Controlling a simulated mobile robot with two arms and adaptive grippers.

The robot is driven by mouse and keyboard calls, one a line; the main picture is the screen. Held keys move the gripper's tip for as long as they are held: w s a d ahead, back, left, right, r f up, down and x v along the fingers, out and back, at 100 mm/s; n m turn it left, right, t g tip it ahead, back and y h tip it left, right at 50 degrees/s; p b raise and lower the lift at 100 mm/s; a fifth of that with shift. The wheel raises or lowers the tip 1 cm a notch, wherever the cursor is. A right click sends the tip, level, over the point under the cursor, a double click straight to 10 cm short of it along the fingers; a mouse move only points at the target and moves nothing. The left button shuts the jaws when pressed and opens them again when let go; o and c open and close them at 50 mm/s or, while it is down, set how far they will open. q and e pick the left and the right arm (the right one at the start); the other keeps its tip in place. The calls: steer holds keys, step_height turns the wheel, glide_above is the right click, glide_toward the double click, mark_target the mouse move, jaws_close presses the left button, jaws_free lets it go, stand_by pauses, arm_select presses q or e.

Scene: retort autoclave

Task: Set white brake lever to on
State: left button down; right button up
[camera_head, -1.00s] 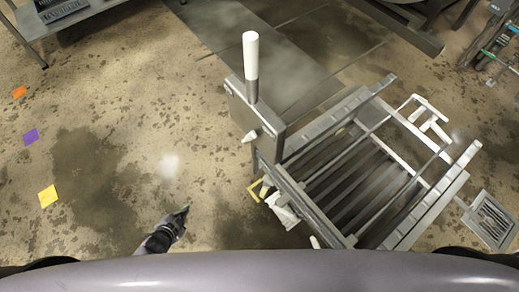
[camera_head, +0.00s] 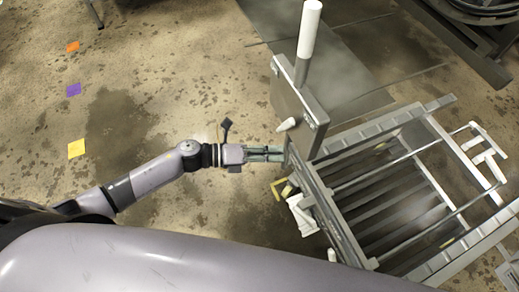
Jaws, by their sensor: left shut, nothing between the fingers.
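A tall lever with a white grip (camera_head: 310,30) stands nearly upright on a grey box (camera_head: 300,108) at the left end of a metal roller frame. A short white knob (camera_head: 287,125) sticks out of the box's near side. I cannot tell for certain which of these is the brake lever. My left gripper (camera_head: 281,154) is shut and empty, pointing right, just below the knob and close to the box's lower left side. I cannot tell whether it touches the box. My right gripper is out of view.
The roller frame (camera_head: 345,243) fills the right side. White fittings (camera_head: 302,214) and a yellow bracket (camera_head: 280,189) sit at its near left corner. Orange (camera_head: 72,46), purple (camera_head: 73,90) and yellow (camera_head: 76,149) squares lie on the open floor at left.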

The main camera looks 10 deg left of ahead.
mark_target(285, 126)
arm_select(q)
steer(key=shift+w+d+r+p, duration=0.2)
steer(key=shift+w, duration=0.5)
steer(key=shift+w+d+r+p, duration=0.2)
steer(key=shift+w+d, duration=0.05)
steer(key=shift+w, duration=0.4)
steer(key=shift+w+d+r+p, duration=0.2)
steer(key=shift+w, duration=0.5)
